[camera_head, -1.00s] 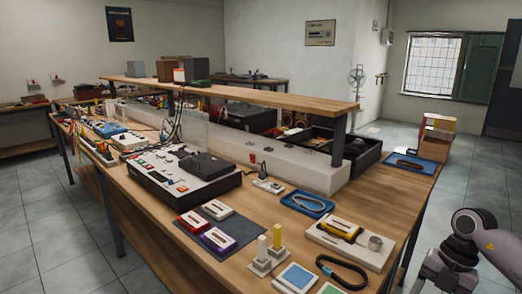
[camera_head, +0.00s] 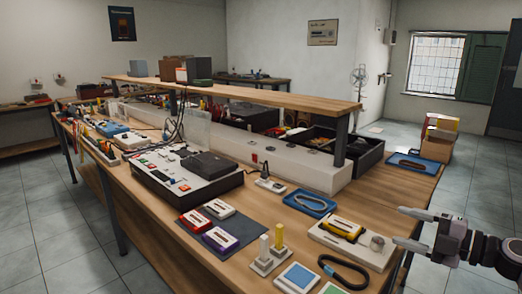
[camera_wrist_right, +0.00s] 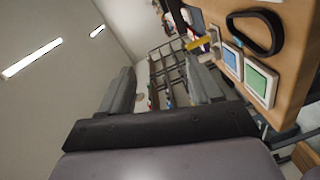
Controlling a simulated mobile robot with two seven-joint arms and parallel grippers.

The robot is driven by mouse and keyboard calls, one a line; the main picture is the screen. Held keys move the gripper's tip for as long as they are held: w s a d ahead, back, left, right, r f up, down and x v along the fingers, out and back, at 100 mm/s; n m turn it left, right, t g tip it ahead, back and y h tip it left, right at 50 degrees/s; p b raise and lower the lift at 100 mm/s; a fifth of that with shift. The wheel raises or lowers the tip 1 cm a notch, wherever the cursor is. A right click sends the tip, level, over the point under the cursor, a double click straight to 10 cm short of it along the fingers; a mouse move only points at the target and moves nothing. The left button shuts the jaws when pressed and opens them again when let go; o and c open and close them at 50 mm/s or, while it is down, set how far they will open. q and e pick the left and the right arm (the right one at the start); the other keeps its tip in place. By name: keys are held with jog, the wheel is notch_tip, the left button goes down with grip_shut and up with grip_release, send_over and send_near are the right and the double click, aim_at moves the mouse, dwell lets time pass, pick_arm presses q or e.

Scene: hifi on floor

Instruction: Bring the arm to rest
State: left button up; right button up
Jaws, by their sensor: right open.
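My right gripper (camera_head: 408,228) is at the right of the head view, beside the workbench's (camera_head: 290,227) right end. Its two fingers are apart and point left toward the bench, with nothing between them. In the right wrist view its fingers (camera_wrist_right: 160,92) stand apart, and the bench top shows at the upper right. My left gripper is not in view.
Near the right gripper are a board with a yellow tool (camera_head: 343,229), a black strap loop (camera_head: 343,271), and a blue square pad (camera_head: 297,277). A blue tray (camera_head: 413,162) lies at the bench's far right corner. Tiled floor (camera_head: 480,190) is clear beyond the gripper.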

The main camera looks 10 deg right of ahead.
jog(key=w+d+r+m+t+h, duration=0.4)
jog(key=d+r+m+t+h, duration=0.15)
jog(key=d+m+t, duration=0.2)
jog(key=d+f+m+g+h, duration=0.4)
jog(key=d+m+h, duration=0.5)
jog(key=d+h, duration=0.1)
jog(key=s+a+f+g+y, duration=0.2)
jog(key=s+a+f, duration=0.3)
jog(key=a+f, duration=0.5)
jog(key=s+a+f+g+y, duration=0.15)
jog(key=s+a+f, duration=0.25)
jog(key=a+f, duration=0.55)
jog(key=s+a+f+m+g+y+p, duration=0.1)
jog(key=s+a+f, duration=0.3)
jog(key=s+a, duration=0.4)
jog(key=s+a+f+m+g+y+p, duration=0.1)
jog(key=s+a+f+m+y, duration=0.1)
jog(key=s+a+f, duration=0.3)
jog(key=s+a+m, duration=0.1)
jog(key=s+a, duration=0.3)
jog(key=s, duration=0.1)
jog(key=shift+s+a+f+g+y, duration=0.25)
jog(key=shift+s+f+g+y, duration=0.05)
